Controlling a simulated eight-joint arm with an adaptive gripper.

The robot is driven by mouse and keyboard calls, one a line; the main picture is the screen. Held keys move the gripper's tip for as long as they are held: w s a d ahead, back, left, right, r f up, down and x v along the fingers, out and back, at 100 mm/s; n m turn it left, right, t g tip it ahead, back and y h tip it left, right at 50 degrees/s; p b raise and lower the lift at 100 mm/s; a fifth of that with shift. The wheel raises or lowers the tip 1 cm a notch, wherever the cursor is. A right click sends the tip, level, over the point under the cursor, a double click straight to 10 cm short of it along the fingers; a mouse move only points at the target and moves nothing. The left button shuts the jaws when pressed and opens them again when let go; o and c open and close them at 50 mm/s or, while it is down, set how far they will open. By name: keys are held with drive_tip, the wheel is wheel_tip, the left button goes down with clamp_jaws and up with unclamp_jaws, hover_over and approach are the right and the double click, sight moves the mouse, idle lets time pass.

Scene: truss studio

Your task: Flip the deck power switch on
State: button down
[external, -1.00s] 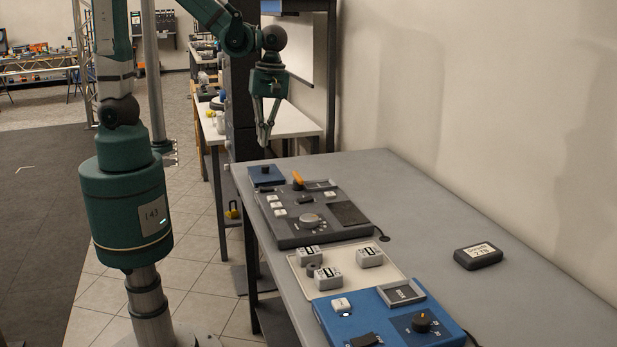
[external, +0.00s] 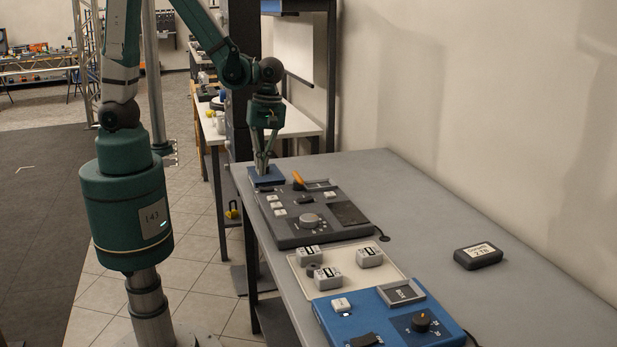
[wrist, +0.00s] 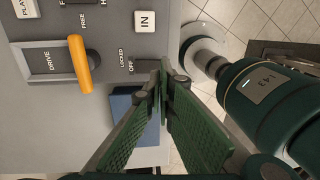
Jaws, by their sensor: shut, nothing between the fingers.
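The dark grey deck (external: 295,234) lies on the table below my arm, with an orange lever (external: 298,178) at its far end. In the wrist view the deck panel (wrist: 110,30) shows the lever (wrist: 80,70) and the printed word OFF. A dark piece beside OFF (wrist: 148,68) may be the power switch; my fingers partly cover it, and its position cannot be read. My gripper (external: 262,171) is shut and empty, pointing down at the deck's far left corner. In the wrist view its fingertips (wrist: 164,66) are near OFF; contact cannot be told.
A small blue box (external: 280,178) sits beyond the deck, partly behind my fingers. A cream tray (external: 294,268) with several grey blocks and a blue device (external: 375,312) with a black knob lie nearer. A black drive (external: 478,256) lies right; the table's right side is mostly clear.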

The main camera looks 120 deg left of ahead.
sight(256, 189)
drive_tip(key=shift+s+d+f, duration=0.1)
drive_tip(key=shift+f, duration=1)
drive_tip(key=shift+s+d+f, duration=0.1)
drive_tip(key=shift+f, duration=1)
drive_tip(key=shift+s+d+f+t+y+b, duration=0.15)
drive_tip(key=shift+f+b, duration=0.1)
drive_tip(key=shift+b, duration=0.15)
drive_tip(key=shift+s+f+t+y+b, duration=0.1)
drive_tip(key=shift+f+t+y+b, duration=0.05)
drive_tip(key=shift+f+b, duration=0.15)
drive_tip(key=shift+r, duration=0.2)
drive_tip(key=shift+w, duration=0.15)
drive_tip(key=shift+w+a+r, duration=0.3)
drive_tip(key=shift+w+a, duration=0.15)
drive_tip(key=shift+a, duration=0.05)
